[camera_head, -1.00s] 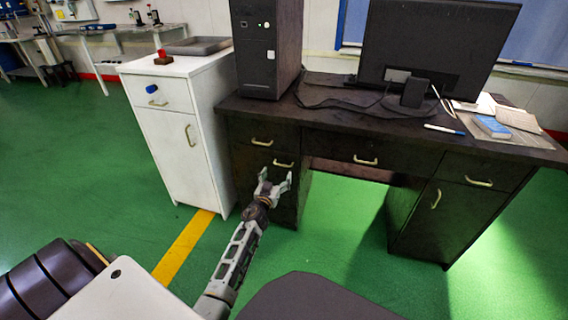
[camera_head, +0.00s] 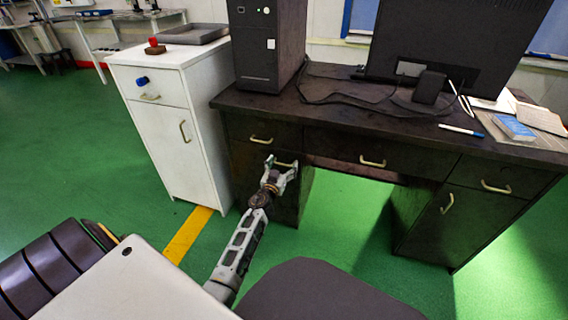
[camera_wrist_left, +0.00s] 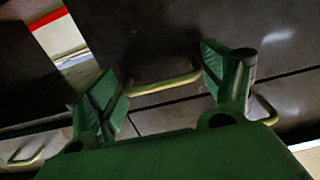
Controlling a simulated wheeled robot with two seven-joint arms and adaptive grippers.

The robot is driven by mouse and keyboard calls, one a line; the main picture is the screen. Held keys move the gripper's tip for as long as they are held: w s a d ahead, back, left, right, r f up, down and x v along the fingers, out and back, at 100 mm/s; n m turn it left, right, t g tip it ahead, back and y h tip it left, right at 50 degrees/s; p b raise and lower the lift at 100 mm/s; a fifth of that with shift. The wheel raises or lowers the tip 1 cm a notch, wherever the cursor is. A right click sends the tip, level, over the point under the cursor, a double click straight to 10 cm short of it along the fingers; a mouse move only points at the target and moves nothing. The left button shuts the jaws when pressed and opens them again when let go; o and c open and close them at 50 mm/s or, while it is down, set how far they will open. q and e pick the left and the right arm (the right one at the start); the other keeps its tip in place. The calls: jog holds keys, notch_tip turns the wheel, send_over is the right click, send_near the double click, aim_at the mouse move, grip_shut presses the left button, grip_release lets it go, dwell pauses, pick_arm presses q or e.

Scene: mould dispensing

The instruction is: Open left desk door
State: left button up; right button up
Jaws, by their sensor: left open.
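The dark desk's left door (camera_head: 288,205) is under the left drawer and looks shut. Its pale curved handle (camera_head: 286,164) sits near its top edge, partly covered by my gripper. My left gripper (camera_head: 281,166) is open right in front of this handle, with its fingers on either side. In the left wrist view a pale handle (camera_wrist_left: 166,82) shows between the two spread fingers of my gripper (camera_wrist_left: 168,82), across a dark panel. I cannot tell whether the fingers touch it. My right gripper is not in view.
A white cabinet (camera_head: 165,130) stands close to the desk's left side. A black computer tower (camera_head: 268,50) and monitor (camera_head: 455,40) stand on the desktop (camera_head: 400,118). A dark rounded seat-like shape (camera_head: 325,290) is at the front. Green floor (camera_head: 345,215) is clear under the desk's middle.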

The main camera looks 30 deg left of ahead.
pick_arm(q)
jog(key=shift+c, duration=0.4)
grip_shut()
dwell(0.5)
